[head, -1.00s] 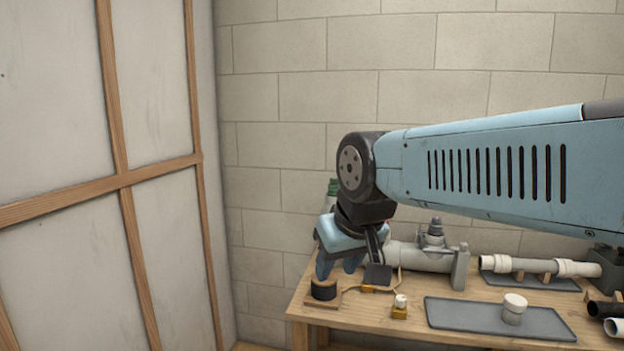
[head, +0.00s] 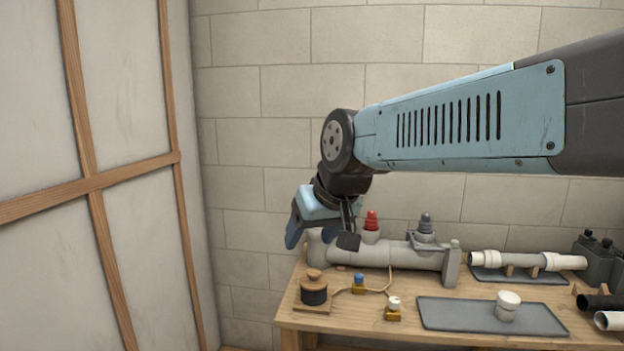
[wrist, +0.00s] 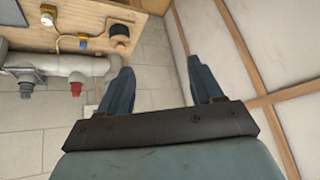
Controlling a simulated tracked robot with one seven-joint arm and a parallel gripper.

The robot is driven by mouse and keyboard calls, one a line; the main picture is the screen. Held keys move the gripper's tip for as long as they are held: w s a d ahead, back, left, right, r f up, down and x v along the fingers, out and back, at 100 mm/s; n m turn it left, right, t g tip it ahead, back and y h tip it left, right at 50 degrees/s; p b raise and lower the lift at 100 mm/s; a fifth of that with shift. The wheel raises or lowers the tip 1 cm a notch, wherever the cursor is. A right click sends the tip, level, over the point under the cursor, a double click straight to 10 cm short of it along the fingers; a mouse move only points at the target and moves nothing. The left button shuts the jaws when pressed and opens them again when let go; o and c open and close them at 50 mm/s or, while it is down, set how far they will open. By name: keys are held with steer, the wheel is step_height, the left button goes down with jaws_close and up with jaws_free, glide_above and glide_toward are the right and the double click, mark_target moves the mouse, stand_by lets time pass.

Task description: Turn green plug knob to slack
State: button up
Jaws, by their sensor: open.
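The green plug knob is not visible now in either view; it may be hidden behind my arm or gripper. A red knob (head: 371,220) and a grey knob (head: 426,224) stand on top of the grey pipe (head: 385,253) at the back of the bench. In the wrist view the red knob (wrist: 76,89) is left of my fingers. My gripper (head: 293,236) is over the pipe's left end in the head view. In the wrist view my gripper (wrist: 159,63) is open, with nothing between its fingers and floor behind them.
On the wooden bench (head: 350,318) are a black spool-like piece (head: 314,292), a blue-knobbed brass fitting (head: 358,283), a white-capped fitting (head: 394,307) and a grey tray (head: 455,316). A block wall stands behind. A wood-framed panel (head: 120,180) is at left.

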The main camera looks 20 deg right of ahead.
steer(key=w+d+r+m+t+y, duration=0.15)
steer(key=w+r, duration=0.25)
steer(key=w, duration=0.6)
steer(key=w+a+r+m+t+h, duration=0.1)
steer(key=w+r+t, duration=0.2)
steer(key=w, duration=0.7)
steer(key=w+d+r+m+t+h, duration=0.15)
steer(key=w+d, duration=0.25)
steer(key=w, duration=0.5)
steer(key=w+d+m+t+h, duration=0.15)
steer(key=w+d, duration=0.25)
steer(key=w, duration=0.5)
steer(key=w+d+f+m+g+h, duration=0.2)
steer(key=w+d+f+m+h, duration=0.3)
steer(key=w+d+h, duration=0.55)
steer(key=w+a+f+m+g+h, duration=0.1)
steer(key=w+f+m+g+h, duration=0.4)
steer(key=f+g, duration=0.45)
steer(key=shift+t+h, duration=0.3)
steer(key=shift+t, duration=0.1)
steer(key=d, duration=0.4)
steer(key=w+d, duration=0.1)
steer(key=d, duration=0.8)
steer(key=shift+w+f, duration=0.25)
steer(key=shift+f, duration=0.05)
steer(key=shift+c, duration=0.3)
